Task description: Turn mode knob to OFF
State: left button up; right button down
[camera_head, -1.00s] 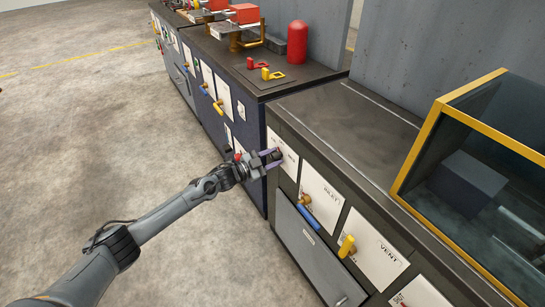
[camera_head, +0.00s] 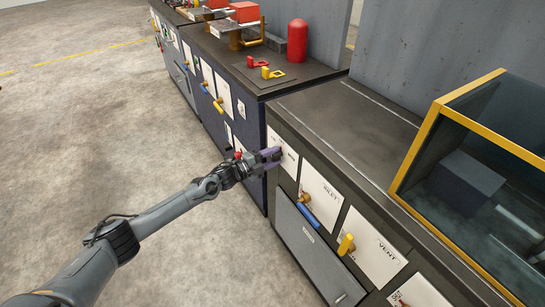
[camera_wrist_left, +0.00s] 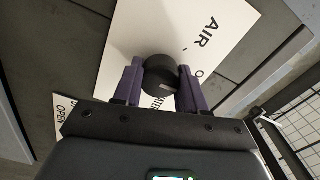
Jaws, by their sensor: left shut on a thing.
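My left gripper (camera_head: 272,156) reaches the white label plate (camera_head: 290,160) on the near cabinet's front. In the left wrist view, its two purple fingers (camera_wrist_left: 160,84) stand on either side of a round black knob (camera_wrist_left: 161,68) and are shut on it. The knob sits on the white plate (camera_wrist_left: 122,38), which bears the word AIR and other lettering partly covered by knob and fingers. I cannot make out the knob's pointer or an OFF mark. My right gripper is in neither view.
An INLET plate (camera_head: 323,187) with a brass fitting and blue handle (camera_head: 309,216) is beside it. A VENT plate (camera_head: 378,252) with a yellow handle (camera_head: 346,245) is further right. A yellow-framed glass case (camera_head: 419,150) stands on the worktop. The floor at left is clear.

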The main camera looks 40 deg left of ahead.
pick_arm(q)
jog(key=shift+d+r, duration=0.1)
jog(key=shift+r, duration=0.1)
dwell(0.3)
jog(key=o, duration=1.1)
jog(key=shift+f, duration=0.1)
jog(key=shift+c, duration=0.2)
jog(key=shift+s, duration=0.1)
jog(key=shift+s, duration=0.2)
jog(key=p+v, duration=0.4)
jog(key=v, duration=0.6)
jog(key=shift+p, duration=0.4)
jog(key=shift+s, duration=0.1)
